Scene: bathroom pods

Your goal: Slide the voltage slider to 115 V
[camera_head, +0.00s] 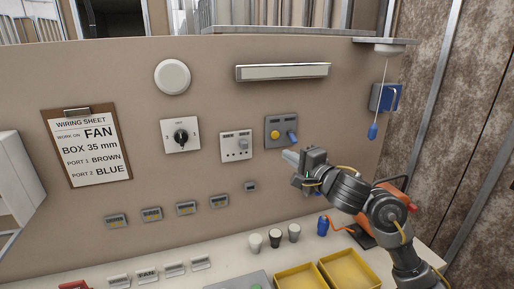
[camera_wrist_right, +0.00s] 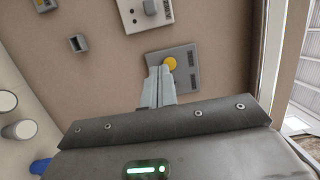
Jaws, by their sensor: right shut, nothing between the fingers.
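My left gripper is out of view.
A black rotary switch (camera_head: 181,136) is left of the white plate. A blue pull-cord handle (camera_head: 373,131) hangs at right. Below, yellow trays (camera_head: 350,268) and several small cups (camera_head: 275,238) stand on the counter.

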